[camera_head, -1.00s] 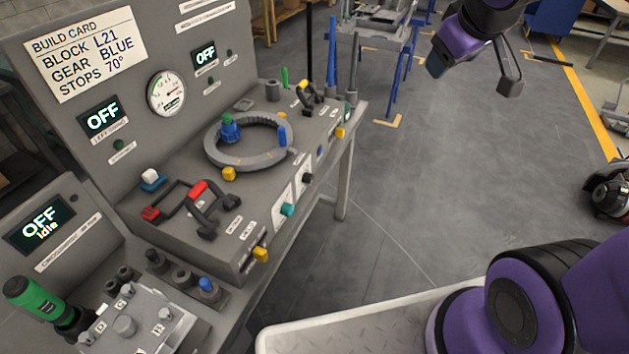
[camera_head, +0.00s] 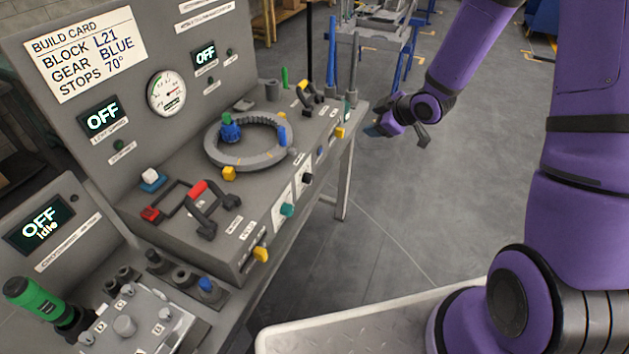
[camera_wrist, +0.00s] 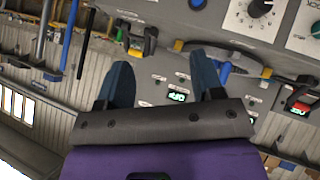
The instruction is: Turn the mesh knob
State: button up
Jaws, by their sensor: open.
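Three knobs sit on the bench's front face in the head view: a teal knob (camera_head: 287,210), a black knob (camera_head: 307,179) and a blue knob (camera_head: 320,152). Their labels are too small to read, so I cannot tell which is the mesh knob. The wrist view shows the black knob (camera_wrist: 260,8) on a white dial plate, with the teal knob (camera_wrist: 315,29) beside it. My gripper (camera_head: 397,134) is open and empty, off the bench's right end and apart from the knobs. Its two blue fingers (camera_wrist: 164,75) are spread in the wrist view.
A grey ring (camera_head: 250,160) with a blue gear (camera_head: 230,131) lies on the bench top. Black handles (camera_head: 212,212) and yellow pieces (camera_head: 261,254) stick out near the front edge. A build card (camera_head: 85,52) is on the back panel.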

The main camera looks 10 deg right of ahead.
jog(key=s+a+f+n+y, duration=0.2)
jog(key=a+f+y, duration=0.25)
jog(key=f, duration=0.65)
jog(key=t+y, duration=0.2)
jog(key=y, duration=0.4)
send_near(312, 180)
jog(key=shift+m, duration=0.4)
jog(key=x, duration=0.9)
jog(key=shift+w+a+f, duration=0.1)
jog(key=shift+w, duration=0.1)
jog(key=shift+c, duration=0.2)
jog(key=c, duration=0.9)
